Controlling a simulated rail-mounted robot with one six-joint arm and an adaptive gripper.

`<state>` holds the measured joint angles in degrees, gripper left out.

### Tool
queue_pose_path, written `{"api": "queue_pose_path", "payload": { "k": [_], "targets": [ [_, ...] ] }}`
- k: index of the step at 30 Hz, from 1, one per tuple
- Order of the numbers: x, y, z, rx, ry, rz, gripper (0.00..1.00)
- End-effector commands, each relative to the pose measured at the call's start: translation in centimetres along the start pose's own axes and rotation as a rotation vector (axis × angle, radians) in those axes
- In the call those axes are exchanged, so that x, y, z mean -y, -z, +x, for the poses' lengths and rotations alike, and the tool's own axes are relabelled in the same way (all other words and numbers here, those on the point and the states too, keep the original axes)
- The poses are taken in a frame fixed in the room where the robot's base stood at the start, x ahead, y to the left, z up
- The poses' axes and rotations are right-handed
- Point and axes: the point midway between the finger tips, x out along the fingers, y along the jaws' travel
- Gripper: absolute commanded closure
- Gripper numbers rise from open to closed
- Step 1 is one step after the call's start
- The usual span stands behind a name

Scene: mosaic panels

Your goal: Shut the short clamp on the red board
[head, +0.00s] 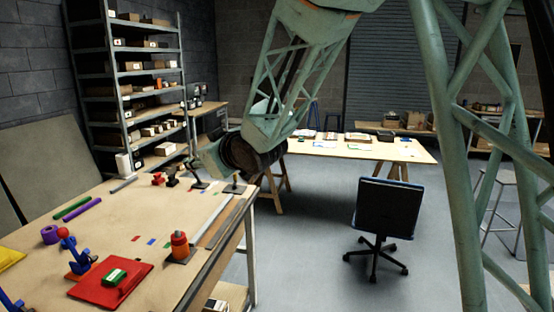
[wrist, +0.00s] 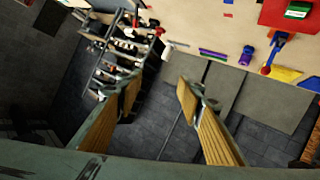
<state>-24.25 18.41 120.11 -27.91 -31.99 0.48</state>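The red board (head: 88,293) lies flat on the near left of the workbench, with a green block (head: 115,277) on it. A blue clamp with a red knob (head: 75,256) stands at its back left on a small red base; I cannot tell whether it is the short one. Its arm is raised and off the block. In the wrist view the red board (wrist: 273,14) and the blue clamp (wrist: 279,46) show at the upper right. My gripper (wrist: 160,95) is open and empty, well away from them; in the head view the arm hides most of it.
A red-orange bottle-like piece (head: 180,245) stands on a dark base right of the board. A purple ring (head: 50,234), purple and green rods and a yellow piece (head: 10,257) lie nearby. Small stands line the bench's back edge. A second blue part (head: 10,301) shows at the lower left.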

Motion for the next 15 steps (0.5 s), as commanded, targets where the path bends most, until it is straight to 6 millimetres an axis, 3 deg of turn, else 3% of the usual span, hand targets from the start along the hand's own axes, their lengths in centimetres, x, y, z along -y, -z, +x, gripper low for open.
{"api": "queue_pose_path", "payload": {
  "k": [3, 15],
  "targets": [
    [-2.2, -0.7, -2.6, 0.045, -0.038, 0.018, 0.65],
    [-7.7, -4.1, -11.9, 0.207, -0.15, 0.097, 0.65]
  ]
}}
